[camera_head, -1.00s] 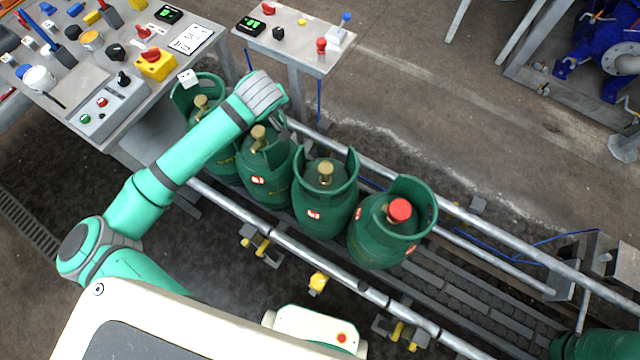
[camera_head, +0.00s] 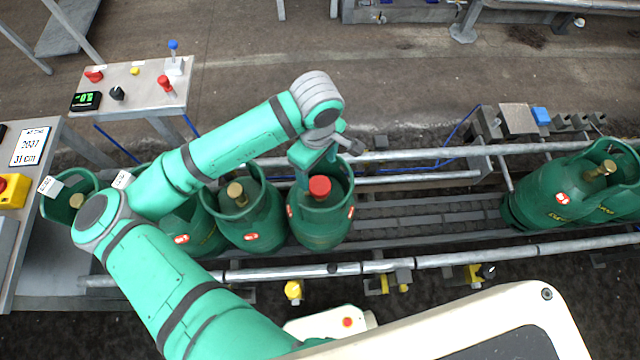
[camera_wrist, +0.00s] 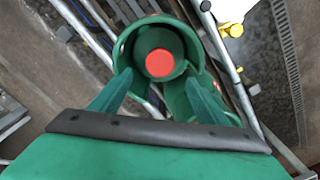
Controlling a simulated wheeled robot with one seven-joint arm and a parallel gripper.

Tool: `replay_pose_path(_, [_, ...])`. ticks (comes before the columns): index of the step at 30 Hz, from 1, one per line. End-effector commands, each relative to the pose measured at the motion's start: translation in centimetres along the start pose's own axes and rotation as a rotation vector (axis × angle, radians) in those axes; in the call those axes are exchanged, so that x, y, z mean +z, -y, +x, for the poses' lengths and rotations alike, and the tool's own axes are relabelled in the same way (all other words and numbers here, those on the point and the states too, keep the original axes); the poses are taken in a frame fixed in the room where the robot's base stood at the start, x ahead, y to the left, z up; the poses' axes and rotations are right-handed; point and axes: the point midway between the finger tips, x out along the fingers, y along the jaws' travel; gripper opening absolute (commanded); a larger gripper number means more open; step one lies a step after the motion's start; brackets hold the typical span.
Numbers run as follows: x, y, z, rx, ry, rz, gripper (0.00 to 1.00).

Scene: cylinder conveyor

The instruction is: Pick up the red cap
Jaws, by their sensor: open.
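The red cap (camera_head: 320,186) sits on top of the upright green cylinder (camera_head: 322,228) at the right end of a row on the conveyor. In the wrist view the red cap (camera_wrist: 160,63) shows as a disc inside the cylinder's round collar (camera_wrist: 122,50). My gripper (camera_head: 311,168) is at the collar, close to the cap in the head view. In the wrist view my gripper (camera_wrist: 158,90) has its two green fingers spread apart, nothing between them, with the cap just beyond the tips. The gap in height to the cap cannot be told.
Green cylinders with brass valves (camera_head: 237,194) stand to the left, close by. More cylinders (camera_head: 570,192) lean or lie at the right. Metal rails (camera_head: 440,262) run along both sides of the conveyor. A table (camera_head: 135,90) with controls is at the upper left.

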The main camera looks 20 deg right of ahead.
Motion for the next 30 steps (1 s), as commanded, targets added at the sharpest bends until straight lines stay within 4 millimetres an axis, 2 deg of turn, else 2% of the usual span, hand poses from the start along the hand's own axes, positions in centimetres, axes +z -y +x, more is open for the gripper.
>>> replay_pose_path(3, [0.0, 0.0, 1.7, -0.001, 0.001, -0.001, 0.69])
replay_pose_path(11, [-0.1, 0.0, 3.5, 0.000, 0.000, -0.001, 0.69])
replay_pose_path(21, [0.0, 0.0, 7.8, 0.001, 0.000, 0.000, 0.69])
replay_pose_path(30, [0.0, -0.1, 8.3, 0.002, -0.001, 0.000, 0.69])
